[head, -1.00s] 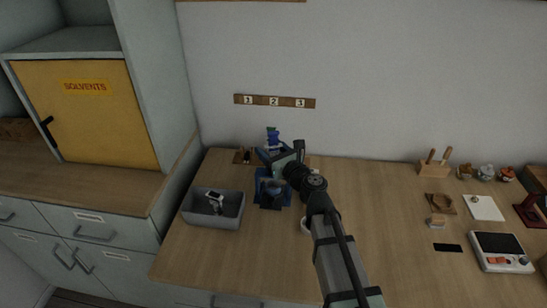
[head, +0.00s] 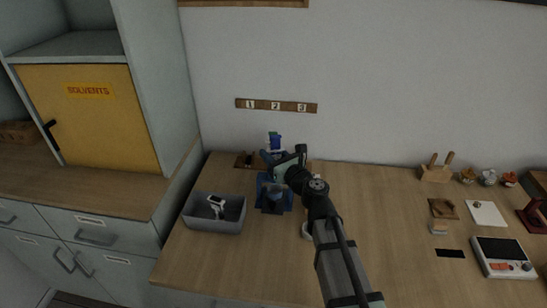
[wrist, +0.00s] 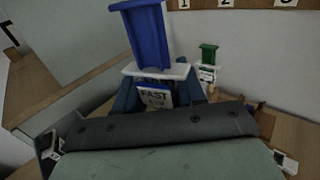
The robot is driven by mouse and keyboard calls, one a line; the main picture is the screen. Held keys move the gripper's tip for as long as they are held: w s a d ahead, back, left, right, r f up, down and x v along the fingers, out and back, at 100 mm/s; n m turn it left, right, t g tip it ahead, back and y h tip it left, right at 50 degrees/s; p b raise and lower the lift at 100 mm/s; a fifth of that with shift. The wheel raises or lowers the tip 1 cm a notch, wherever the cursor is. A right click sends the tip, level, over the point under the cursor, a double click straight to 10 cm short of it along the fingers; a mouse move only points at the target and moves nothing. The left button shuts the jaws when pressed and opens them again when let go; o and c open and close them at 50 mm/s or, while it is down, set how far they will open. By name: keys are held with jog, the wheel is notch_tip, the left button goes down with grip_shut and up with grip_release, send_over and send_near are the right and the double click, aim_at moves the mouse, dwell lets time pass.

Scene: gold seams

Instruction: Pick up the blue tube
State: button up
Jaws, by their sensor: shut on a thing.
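The blue tube (wrist: 150,38) stands up in the wrist view, leaning slightly, with a white collar below its blue top and a white label reading "FAST". My gripper (wrist: 158,94) is shut on its labelled lower part, between blue fingers. In the head view the blue tube (head: 276,139) shows just above my gripper (head: 273,155), at the back of the bench near the wall. The tube's lower end is hidden by my gripper, so I cannot tell whether it touches anything beneath.
A green-topped tube (wrist: 208,54) with a white label stands behind and right of the blue one. A blue stand (head: 287,201) is below my gripper. A grey bin (head: 214,224) is left of it. A scale (head: 503,256) sits far right. The bench's middle is clear.

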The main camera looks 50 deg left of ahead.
aim_at(276, 148)
notch_tip(276, 148, up, 9)
jog(key=s+a+f, duration=0.2)
jog(key=s, duration=0.3)
jog(key=shift+w+d+r+m+t+h, duration=0.3)
jog(key=shift+w+m+t, duration=0.3)
jog(key=shift+w+t, duration=0.35)
jog(key=shift+w+d+r+m+t+h, duration=0.15)
jog(key=shift+w+d+m+t, duration=0.2)
jog(key=shift+w+m+t, duration=0.4)
jog(key=shift+w+d+r+m+t+h, duration=0.1)
jog(key=shift+w+d+m+t+h, duration=0.25)
jog(key=shift+w+t, duration=0.7)
jog(key=shift+f, duration=0.1)
jog(key=shift+f, duration=2.15)
